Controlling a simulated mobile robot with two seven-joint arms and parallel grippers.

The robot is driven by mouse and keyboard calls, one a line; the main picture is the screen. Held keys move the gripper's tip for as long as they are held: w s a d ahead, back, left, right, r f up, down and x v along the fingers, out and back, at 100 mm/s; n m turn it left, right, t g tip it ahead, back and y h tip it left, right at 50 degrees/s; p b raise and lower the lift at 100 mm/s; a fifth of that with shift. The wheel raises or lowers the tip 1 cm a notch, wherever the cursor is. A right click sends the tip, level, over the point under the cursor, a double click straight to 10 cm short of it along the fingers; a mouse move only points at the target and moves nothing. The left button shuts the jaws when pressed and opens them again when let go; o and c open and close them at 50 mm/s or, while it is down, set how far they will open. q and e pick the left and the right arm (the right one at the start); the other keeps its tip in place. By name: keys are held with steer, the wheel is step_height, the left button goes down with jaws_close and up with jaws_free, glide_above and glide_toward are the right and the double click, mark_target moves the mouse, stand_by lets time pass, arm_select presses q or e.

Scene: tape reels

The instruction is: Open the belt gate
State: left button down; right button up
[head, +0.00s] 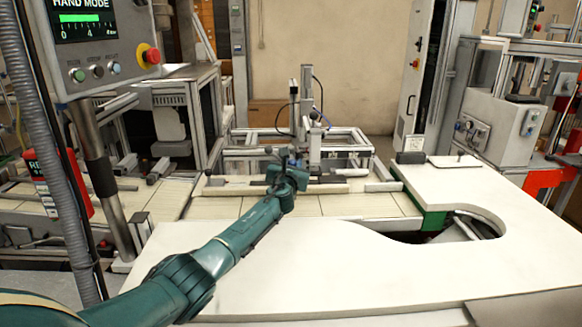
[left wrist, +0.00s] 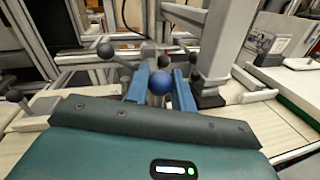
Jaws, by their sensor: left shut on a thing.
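My left gripper (head: 284,160) reaches over the belt (head: 310,206) in the head view, at the foot of a grey upright post. In the left wrist view its two blue fingers (left wrist: 160,84) are shut on a round blue ball knob (left wrist: 159,83). A black ball knob (left wrist: 105,50) stands to the left of the fingers, and another dark knob shows just behind the blue one. A long pale rail (head: 325,188) runs along the belt beside the gripper. The gate's panel cannot be made out; the hand hides part of this spot. My right gripper is not in view.
A white worktop (head: 480,195) with a rounded cutout lies at the front right. A control panel (head: 95,40) with a red stop button hangs at the upper left. The grey post (head: 306,115) rises close behind the hand. The belt is bare in front of the rail.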

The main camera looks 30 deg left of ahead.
arm_select(q)
steer(key=c, duration=1.5)
jaws_free()
steer(key=shift+r, duration=0.45)
steer(key=shift+c, duration=0.2)
steer(key=o, duration=0.3)
steer(key=shift+f, duration=0.2)
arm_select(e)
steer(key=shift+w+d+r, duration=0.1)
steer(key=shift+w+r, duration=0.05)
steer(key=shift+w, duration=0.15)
arm_select(q)
steer(key=shift+s+d+p, duration=0.15)
steer(key=shift+s+p, duration=0.25)
steer(key=p+v, duration=0.2)
steer(key=v, duration=1)
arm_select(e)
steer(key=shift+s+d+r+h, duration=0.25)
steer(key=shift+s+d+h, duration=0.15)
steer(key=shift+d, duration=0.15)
arm_select(q)
steer(key=shift+s+d, duration=0.1)
